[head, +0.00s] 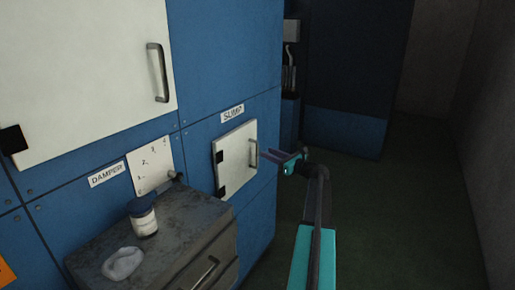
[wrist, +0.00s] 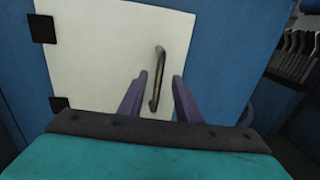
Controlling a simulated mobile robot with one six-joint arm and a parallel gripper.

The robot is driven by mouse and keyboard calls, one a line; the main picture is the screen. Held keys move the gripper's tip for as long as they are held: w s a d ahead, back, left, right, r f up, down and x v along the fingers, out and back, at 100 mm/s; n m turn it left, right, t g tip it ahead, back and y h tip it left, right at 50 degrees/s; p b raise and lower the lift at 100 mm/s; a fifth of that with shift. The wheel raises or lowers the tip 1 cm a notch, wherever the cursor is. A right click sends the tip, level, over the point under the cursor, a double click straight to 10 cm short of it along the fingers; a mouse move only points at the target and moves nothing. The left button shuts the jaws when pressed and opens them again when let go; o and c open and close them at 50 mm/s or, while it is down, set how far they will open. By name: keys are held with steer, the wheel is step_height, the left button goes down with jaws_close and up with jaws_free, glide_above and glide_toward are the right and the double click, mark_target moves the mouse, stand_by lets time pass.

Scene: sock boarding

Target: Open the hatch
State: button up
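The small white hatch (head: 235,165) under the label "SUMP" sits in the blue cabinet wall and looks shut. It has dark hinges on its left side and an upright metal handle (head: 253,153) near its right edge. My gripper (head: 268,154) is at the right of the hatch, pointing at the handle. In the wrist view, the hatch (wrist: 105,60) fills the middle, and its handle (wrist: 156,75) shows between the two purple fingers of my gripper (wrist: 160,76). The fingers are apart, with gaps on both sides of the handle. Whether the tips reach the handle's depth I cannot tell.
A grey worn cabinet (head: 160,235) with a drawer handle stands in front left, holding a jar (head: 143,217) and a crumpled pale cloth (head: 122,263). A larger white door (head: 80,70) is at upper left. Open dark floor (head: 400,220) lies to the right.

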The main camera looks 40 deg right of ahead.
steer(key=w+p, duration=0.1)
steer(key=w, duration=0.7)
steer(key=shift+w+a, duration=0.15)
jaws_close()
steer(key=shift+w, duration=0.1)
steer(key=shift+s+a, duration=0.1)
steer(key=shift+s, duration=0.1)
